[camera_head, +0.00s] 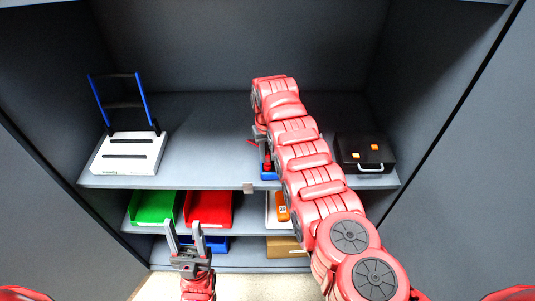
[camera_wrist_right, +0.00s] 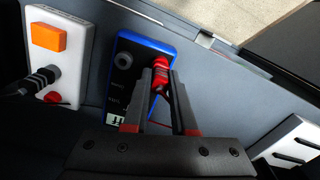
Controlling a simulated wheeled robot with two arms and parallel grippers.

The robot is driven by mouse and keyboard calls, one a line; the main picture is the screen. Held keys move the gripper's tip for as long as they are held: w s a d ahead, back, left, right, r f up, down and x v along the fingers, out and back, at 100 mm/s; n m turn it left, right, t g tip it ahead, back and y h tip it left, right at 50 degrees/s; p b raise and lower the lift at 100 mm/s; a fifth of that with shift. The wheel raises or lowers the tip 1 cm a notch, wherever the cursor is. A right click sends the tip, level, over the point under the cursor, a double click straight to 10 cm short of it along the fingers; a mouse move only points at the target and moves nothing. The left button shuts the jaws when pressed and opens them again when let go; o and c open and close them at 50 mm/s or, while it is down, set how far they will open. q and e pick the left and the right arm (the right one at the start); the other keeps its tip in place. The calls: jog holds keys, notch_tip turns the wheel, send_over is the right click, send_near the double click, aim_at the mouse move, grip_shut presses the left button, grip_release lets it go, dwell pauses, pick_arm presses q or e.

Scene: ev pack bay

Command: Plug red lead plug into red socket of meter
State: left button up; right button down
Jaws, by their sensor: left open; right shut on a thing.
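The blue-edged meter (camera_wrist_right: 126,82) lies on the shelf in the right wrist view, with a dark round socket (camera_wrist_right: 122,60) on its left side. A bit of its blue edge shows in the head view (camera_head: 268,176). My right gripper (camera_wrist_right: 165,80) is shut on the red lead plug (camera_wrist_right: 160,66), over the meter's right side. The plug and fingers hide the red socket, so I cannot tell whether the plug is seated. In the head view the red plug (camera_head: 267,163) shows beside my right arm. My left gripper (camera_head: 185,235) is open and empty, low in front of the shelves.
A white device (camera_wrist_right: 48,60) with an orange button and a black plug stands left of the meter. On the upper shelf are a white unit (camera_head: 128,155) and a black case (camera_head: 362,152). Green (camera_head: 153,207) and red (camera_head: 208,208) bins sit below.

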jog(key=shift+f+b, duration=0.4)
jog(key=shift+f, duration=0.15)
dwell(0.4)
jog(key=shift+c, duration=0.8)
grip_release()
jog(key=shift+r, duration=0.2)
jog(key=shift+r+p, duration=0.6)
jog(key=shift+r, duration=3.25)
